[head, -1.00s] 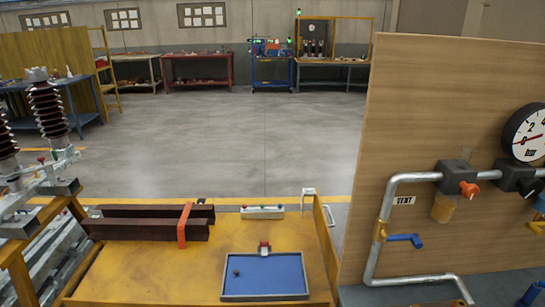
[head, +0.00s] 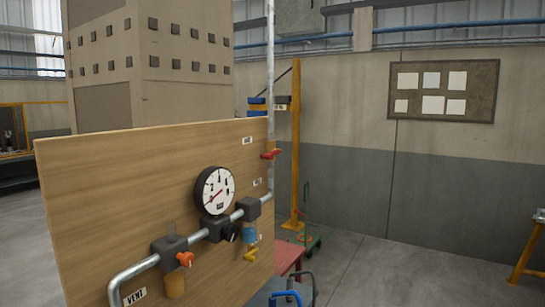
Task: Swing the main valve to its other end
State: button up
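A wooden panel (head: 120,190) carries grey pipework (head: 135,268). A red-handled valve (head: 270,154) sits on the vertical pipe at the panel's right edge. A small label (head: 247,140) is beside it, too small to read surely, so I cannot confirm that this is the main valve. The red handle appears to lie across the pipe. Lower on the line are an orange knob (head: 185,259), a black knob (head: 233,233) and a yellow handle (head: 251,255). The round gauge (head: 215,190) is above the pipe. My gripper is not in view.
Open grey floor (head: 400,270) lies to the right, before a wall with a noticeboard (head: 442,91).

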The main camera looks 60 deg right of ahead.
aim_at(268, 156)
jog(key=z, duration=1.8)
